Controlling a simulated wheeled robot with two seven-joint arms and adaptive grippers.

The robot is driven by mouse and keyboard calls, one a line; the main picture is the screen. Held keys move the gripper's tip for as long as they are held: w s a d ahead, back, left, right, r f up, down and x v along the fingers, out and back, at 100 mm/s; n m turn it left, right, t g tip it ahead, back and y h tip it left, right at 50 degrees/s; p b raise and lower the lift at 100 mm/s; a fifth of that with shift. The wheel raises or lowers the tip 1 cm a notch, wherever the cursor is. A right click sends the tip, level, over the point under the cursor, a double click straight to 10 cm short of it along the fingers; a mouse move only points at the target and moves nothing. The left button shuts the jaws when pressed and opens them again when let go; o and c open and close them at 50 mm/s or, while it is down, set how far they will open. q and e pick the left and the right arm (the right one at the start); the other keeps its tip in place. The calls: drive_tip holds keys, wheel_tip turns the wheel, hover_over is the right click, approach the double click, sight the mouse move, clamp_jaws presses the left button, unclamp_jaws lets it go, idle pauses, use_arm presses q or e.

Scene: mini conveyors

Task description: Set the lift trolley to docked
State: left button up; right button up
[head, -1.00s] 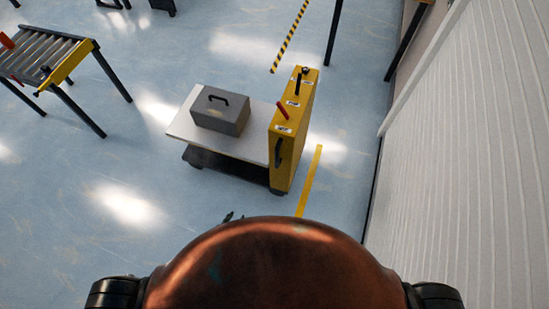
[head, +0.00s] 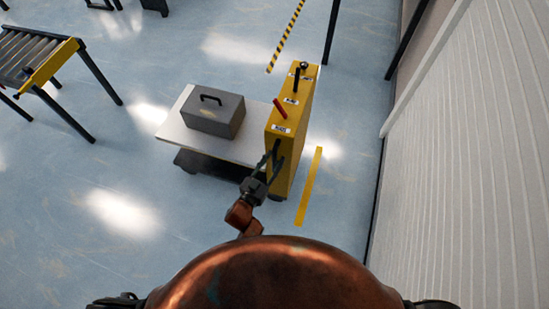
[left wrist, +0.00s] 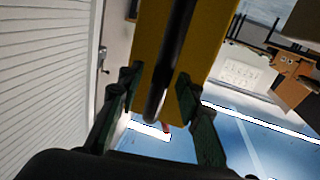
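The lift trolley has a white deck (head: 180,135) and an upright yellow end panel (head: 293,135). A red lever (head: 280,108) and a black lever (head: 296,78) stand on the panel's narrow top face beside small labels. A black handle (head: 276,150) is on the panel's near side, partly covered by my left gripper (head: 268,168). In the left wrist view, my left gripper (left wrist: 157,82) is open, its green fingers on either side of the black handle (left wrist: 172,60), with gaps visible. My right gripper is not in view.
A grey toolbox (head: 214,114) sits on the deck. A yellow floor line (head: 310,185) lies right of the trolley, near a white ribbed wall (head: 460,160). A striped bar (head: 286,35) is behind. A roller conveyor (head: 45,65) stands at left; floor between is clear.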

use_arm(q)
drive_tip(key=shift+w+d, duration=0.2)
drive_tip(key=shift+w, duration=0.2)
clamp_jaws()
idle(0.5)
